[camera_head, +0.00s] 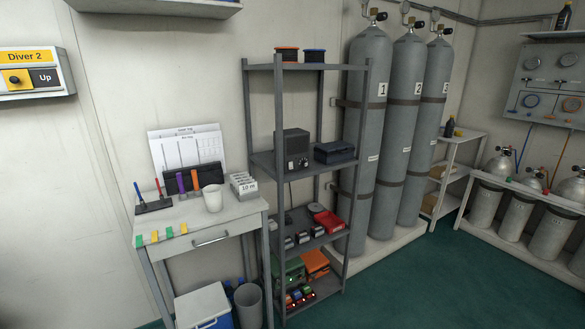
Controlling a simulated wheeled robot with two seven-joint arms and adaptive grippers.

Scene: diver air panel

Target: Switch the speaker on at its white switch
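A dark grey box that looks like the speaker (291,143) stands on the middle shelf of the grey rack, at the left end. A cable seems to hang below the box. Neither of my grippers shows in the head view.
A dark blue case (334,152) sits right of the box on the same rack (363,120). A white desk (222,215) with a cup (212,197) stands left of the rack. Tall grey cylinders (366,140) stand to its right. Green floor (420,285) is clear at front right.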

